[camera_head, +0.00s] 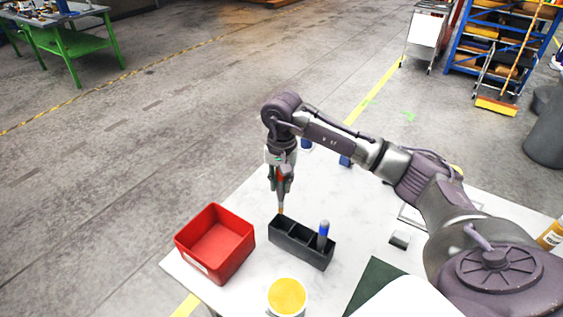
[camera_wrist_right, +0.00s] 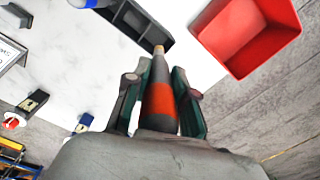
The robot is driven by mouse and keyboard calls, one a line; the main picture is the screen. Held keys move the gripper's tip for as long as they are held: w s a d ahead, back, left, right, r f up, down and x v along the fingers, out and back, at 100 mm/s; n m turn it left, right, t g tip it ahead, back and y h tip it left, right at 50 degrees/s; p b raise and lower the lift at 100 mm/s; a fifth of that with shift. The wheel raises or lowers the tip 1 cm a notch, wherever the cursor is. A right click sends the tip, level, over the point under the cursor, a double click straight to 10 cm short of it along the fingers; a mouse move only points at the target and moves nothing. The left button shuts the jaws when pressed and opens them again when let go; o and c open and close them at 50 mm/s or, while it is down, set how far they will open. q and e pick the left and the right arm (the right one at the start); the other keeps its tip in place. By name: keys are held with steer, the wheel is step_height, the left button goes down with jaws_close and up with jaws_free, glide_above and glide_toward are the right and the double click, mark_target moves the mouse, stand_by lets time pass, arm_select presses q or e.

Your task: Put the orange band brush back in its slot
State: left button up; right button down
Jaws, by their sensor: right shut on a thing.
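The orange band brush is in my right gripper (camera_head: 281,188), whose two fingers are shut around it. In the right wrist view the brush (camera_wrist_right: 160,98) shows as a dark grey tapered body with an orange-red band and a pale tip, between the green-edged fingers. In the head view it points down, its pale tip (camera_head: 281,211) at the far left end of the black slotted holder (camera_head: 300,252). I cannot tell whether the tip is above or inside the slot there. A blue-banded brush (camera_head: 323,232) stands in the holder's right end slot. My left gripper is out of view.
A red open bin (camera_head: 215,262) stands left of the holder on the white table (camera_head: 255,210). A yellow-topped round container (camera_head: 287,297) is in front. A small dark block (camera_head: 400,239) and a dark green mat (camera_head: 373,285) lie to the right.

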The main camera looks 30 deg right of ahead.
mark_target(282, 205)
steer(key=shift+w+d+f, duration=0.15)
steer(key=shift+d, duration=0.15)
steer(key=shift+f+b, duration=0.3)
steer(key=shift+f, duration=0.2)
step_height(282, 205, down, 2)
steer(key=shift+f+b, duration=0.1)
steer(key=shift+b, duration=0.45)
step_height(282, 205, down, 3)
steer(key=shift+r+b, duration=0.1)
steer(key=shift+b, duration=0.85)
arm_select(q)
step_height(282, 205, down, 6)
steer(key=b, duration=0.3)
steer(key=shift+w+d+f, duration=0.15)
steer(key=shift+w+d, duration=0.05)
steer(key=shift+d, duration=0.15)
arm_select(e)
steer(key=shift+f, duration=1.65)
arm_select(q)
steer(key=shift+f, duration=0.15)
arm_select(e)
steer(key=shift+f, duration=0.15)
